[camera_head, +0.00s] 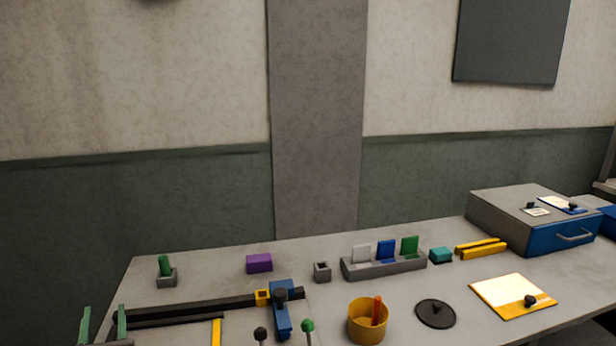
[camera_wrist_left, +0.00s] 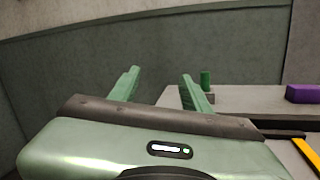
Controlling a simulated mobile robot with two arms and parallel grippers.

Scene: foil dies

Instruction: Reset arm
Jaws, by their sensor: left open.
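My left gripper (camera_head: 103,322) is at the lower left corner of the head view, by the left end of the table (camera_head: 207,272). Its two green fingers stand apart with nothing between them. The fingers also show in the left wrist view (camera_wrist_left: 159,80), pointing toward the wall, with the table to their right. A green peg in a grey block (camera_head: 166,268) stands behind and right of the gripper; it also shows just past the right finger in the wrist view (camera_wrist_left: 205,80). My right gripper is not in view.
A black rail with a blue slide (camera_head: 281,318) lies right of the gripper. A purple block (camera_head: 259,263), a rack with coloured plates (camera_head: 385,264), a yellow cup (camera_head: 367,322), a black disc (camera_head: 436,313) and a blue-fronted drawer box (camera_head: 522,208) stand further right.

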